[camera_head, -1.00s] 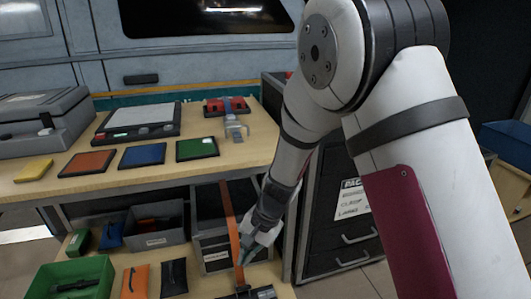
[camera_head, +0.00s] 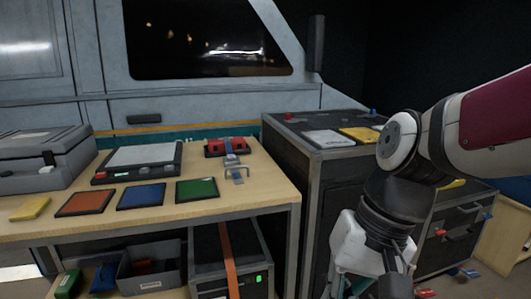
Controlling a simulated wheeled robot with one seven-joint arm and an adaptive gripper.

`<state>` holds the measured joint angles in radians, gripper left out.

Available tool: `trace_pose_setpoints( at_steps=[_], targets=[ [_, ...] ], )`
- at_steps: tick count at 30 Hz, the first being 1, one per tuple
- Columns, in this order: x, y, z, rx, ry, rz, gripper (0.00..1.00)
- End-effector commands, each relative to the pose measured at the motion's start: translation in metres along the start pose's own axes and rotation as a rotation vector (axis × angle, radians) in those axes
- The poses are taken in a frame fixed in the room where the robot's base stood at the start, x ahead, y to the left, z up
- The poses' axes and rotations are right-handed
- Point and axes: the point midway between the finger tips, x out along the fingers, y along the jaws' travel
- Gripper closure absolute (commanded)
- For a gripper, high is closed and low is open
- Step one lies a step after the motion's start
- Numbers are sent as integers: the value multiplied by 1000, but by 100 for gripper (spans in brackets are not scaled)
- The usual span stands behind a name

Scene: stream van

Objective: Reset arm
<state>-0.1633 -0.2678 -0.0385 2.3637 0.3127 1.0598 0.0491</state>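My arm comes in from the right edge and bends down at the elbow. My gripper (camera_head: 362,284) hangs at the bottom edge of the view, right of the wooden table and in front of the dark cabinet. Its fingertips are cut off or hidden behind its own body, so I cannot tell whether it is open or shut. I see nothing held in it.
The wooden table (camera_head: 250,195) carries red, blue (camera_head: 141,196) and green (camera_head: 197,190) pads and a grey case (camera_head: 45,158). A dark cabinet (camera_head: 318,195) stands right of it. Below are a grey bin (camera_head: 150,284) and a strapped dark box (camera_head: 205,262).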

Motion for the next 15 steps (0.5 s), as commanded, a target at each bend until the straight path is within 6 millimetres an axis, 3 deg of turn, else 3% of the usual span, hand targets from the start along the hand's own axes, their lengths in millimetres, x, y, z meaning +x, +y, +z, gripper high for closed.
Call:
trace_pose_setpoints(
  at_steps=[6, 15],
  targets=[
    [-24, 35, 52, -44, 31, 85, 100],
    [-36, 78, 112, -67, 57, 212, 100]
  ],
)
